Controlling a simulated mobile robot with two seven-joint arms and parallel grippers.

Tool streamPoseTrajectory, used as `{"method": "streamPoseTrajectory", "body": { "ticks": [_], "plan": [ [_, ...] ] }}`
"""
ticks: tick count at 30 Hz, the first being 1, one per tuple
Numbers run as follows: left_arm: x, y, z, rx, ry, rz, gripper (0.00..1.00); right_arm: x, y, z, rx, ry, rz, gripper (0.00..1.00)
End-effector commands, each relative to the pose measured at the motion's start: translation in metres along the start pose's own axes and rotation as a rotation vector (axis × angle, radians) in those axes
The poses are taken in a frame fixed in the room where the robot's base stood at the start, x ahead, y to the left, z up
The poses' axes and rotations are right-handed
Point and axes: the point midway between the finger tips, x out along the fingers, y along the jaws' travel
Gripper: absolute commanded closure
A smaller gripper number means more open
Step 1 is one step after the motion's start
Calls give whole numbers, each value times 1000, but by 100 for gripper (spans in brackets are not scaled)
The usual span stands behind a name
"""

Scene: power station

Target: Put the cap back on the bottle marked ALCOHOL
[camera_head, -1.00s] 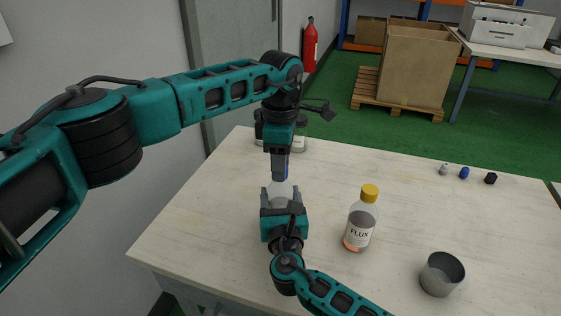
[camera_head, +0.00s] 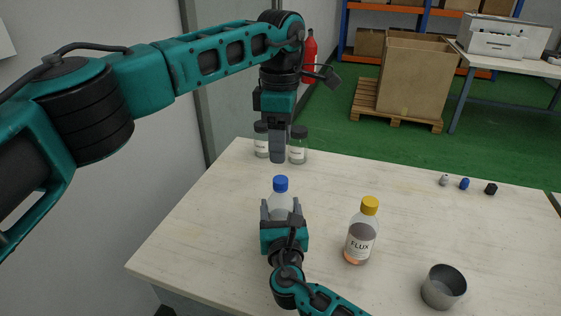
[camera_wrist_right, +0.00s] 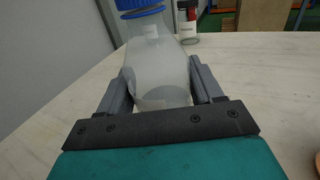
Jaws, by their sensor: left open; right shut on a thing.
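A clear bottle (camera_head: 280,205) with a blue cap (camera_head: 281,184) on its top stands upright on the table. In this view its label is hidden, so I cannot read ALCOHOL on it. My right gripper (camera_head: 281,212) is shut around the bottle's body from the near side. The right wrist view shows the bottle (camera_wrist_right: 158,70) between both fingers, with the blue cap (camera_wrist_right: 140,10) partly cut off at the top edge. My left gripper (camera_head: 278,155) is open and empty, pointing down above and slightly behind the capped bottle, apart from it.
A FLUX bottle (camera_head: 361,238) with a yellow cap stands to the right. A grey metal cup (camera_head: 443,287) is at the front right. Two dark-lidded jars (camera_head: 298,148) stand at the back left. Several small items (camera_head: 464,184) lie at the back right. The table's middle right is clear.

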Motion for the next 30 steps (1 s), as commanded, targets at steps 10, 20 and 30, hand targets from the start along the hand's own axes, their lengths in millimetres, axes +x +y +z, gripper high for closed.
{"method": "streamPoseTrajectory", "body": {
  "ticks": [10,20,30],
  "plan": [
    [-36,0,0,1,-1,-1,38,0,0,0,-1,1,0,100],
    [-36,0,0,1,0,-1,38,0,0,0,-1,1,0,28],
    [-36,0,0,0,0,0,38,0,0,0,0,0,0,5]
  ]
}}
